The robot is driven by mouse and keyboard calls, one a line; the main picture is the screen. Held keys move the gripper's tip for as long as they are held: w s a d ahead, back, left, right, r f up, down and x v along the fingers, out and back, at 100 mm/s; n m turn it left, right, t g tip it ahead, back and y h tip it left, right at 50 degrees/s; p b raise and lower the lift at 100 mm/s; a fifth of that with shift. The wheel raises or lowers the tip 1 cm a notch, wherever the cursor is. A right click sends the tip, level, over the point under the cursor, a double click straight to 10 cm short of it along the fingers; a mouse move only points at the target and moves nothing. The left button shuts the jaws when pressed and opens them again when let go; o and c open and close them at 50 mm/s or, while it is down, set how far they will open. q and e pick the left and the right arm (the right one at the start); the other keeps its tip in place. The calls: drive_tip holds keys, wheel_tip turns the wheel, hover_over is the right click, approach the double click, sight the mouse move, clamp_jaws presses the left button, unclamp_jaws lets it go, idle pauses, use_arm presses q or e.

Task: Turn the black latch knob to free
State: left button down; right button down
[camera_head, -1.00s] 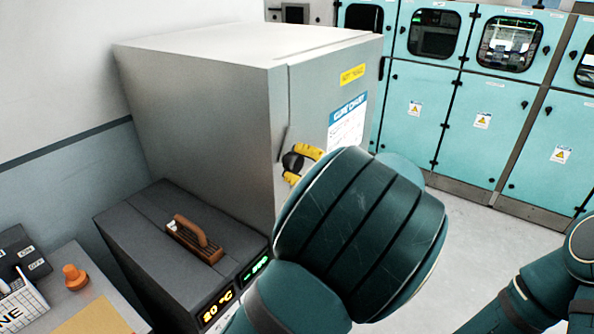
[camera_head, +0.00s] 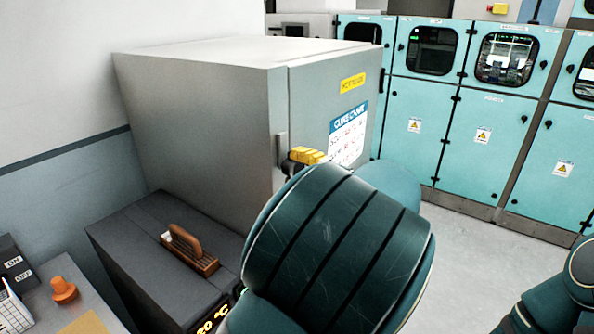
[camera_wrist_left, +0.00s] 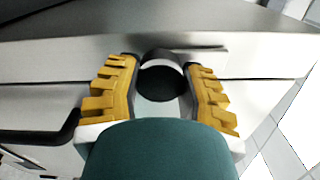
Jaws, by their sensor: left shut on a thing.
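The black latch knob (camera_wrist_left: 162,78) sits on the front of the grey oven cabinet (camera_head: 200,110), and the left wrist view shows it between the yellow fingers of my left gripper (camera_wrist_left: 162,92). The gripper is shut on the knob. In the head view one yellow finger of my left gripper (camera_head: 306,156) shows against the cabinet door, and my dark teal arm hides most of the knob and the lower door. My right gripper is not in view; only part of that arm shows at the lower right edge.
An orange knob (camera_head: 64,290) is on the bench at lower left. Teal cabinets (camera_head: 480,120) line the back, with clear floor before them.

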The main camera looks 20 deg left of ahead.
use_arm(q)
drive_tip(key=shift+c, duration=2.2)
unclamp_jaws()
drive_tip(key=v, duration=1.2)
drive_tip(key=shift+a, duration=0.1)
